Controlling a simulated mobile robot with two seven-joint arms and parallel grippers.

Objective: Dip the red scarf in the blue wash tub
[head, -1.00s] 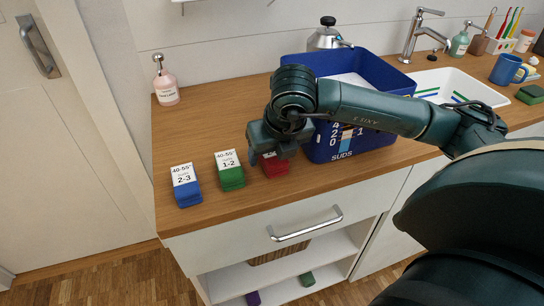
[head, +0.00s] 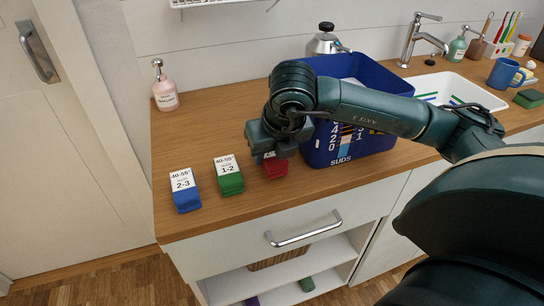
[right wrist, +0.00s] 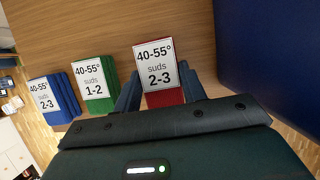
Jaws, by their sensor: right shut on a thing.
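The red scarf (head: 276,169) is a small folded block on the wooden counter, with a label reading 40-55°, suds 2-3 in the right wrist view (right wrist: 165,98). My right gripper (head: 272,154) is over it from above, fingers on both sides, shut on it. I cannot tell whether the scarf is clear of the counter. The blue wash tub (head: 368,152) stands just right of the gripper, marked SUDS with a number scale; my right arm crosses in front of it and hides part of its inside. My left gripper is not in view.
A green folded cloth (head: 230,184) and a blue one (head: 187,201) lie left of the scarf. A pink soap bottle (head: 164,88) stands at the back left. The white sink (head: 470,93) and tap (head: 416,38) are right of the tub. A drawer handle (head: 303,229) is below the counter.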

